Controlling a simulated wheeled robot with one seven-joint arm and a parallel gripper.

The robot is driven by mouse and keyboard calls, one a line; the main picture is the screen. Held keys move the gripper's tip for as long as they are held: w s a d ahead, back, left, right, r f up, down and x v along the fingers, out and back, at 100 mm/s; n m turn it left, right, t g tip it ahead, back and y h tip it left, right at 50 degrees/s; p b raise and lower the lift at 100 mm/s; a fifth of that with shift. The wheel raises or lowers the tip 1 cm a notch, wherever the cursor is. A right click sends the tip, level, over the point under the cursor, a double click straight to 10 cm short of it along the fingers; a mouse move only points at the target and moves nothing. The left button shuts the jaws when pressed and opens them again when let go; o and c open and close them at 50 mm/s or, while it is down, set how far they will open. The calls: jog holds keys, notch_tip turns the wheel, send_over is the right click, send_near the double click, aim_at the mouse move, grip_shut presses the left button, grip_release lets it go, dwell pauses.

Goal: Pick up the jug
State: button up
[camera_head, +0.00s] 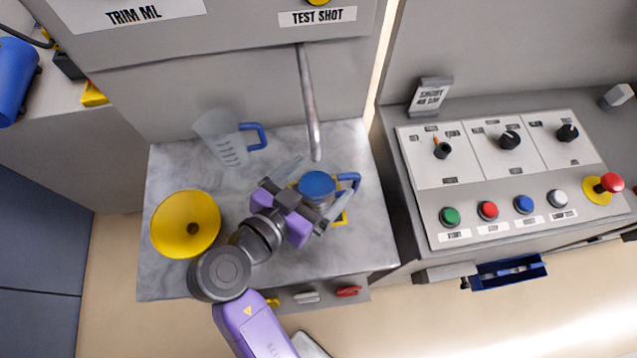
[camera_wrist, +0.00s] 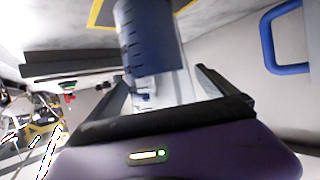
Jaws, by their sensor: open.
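A jug holding blue liquid (camera_head: 317,184), with a blue handle at its right, stands below the metal spout on a yellow-outlined spot. My gripper (camera_head: 313,192) is open, with one finger on either side of this jug. In the wrist view, a clear jug wall with dark marks and blue contents (camera_wrist: 150,40) shows between and beyond my open fingers (camera_wrist: 162,88). Contact cannot be told. A second, clear jug (camera_head: 222,138) with a blue handle and no visible liquid stands further back left. A blue handle (camera_wrist: 285,40) shows at the right of the wrist view.
The spout (camera_head: 307,100) hangs close behind the blue-filled jug. A yellow funnel (camera_head: 186,224) sits left of my arm on the marble-look top (camera_head: 165,172). A control panel (camera_head: 510,185) with knobs and buttons stands to the right. The counter's back right is clear.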

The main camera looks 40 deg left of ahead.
jog(key=c, duration=1.9)
jog(key=shift+r, duration=0.1)
jog(key=shift+c, duration=1)
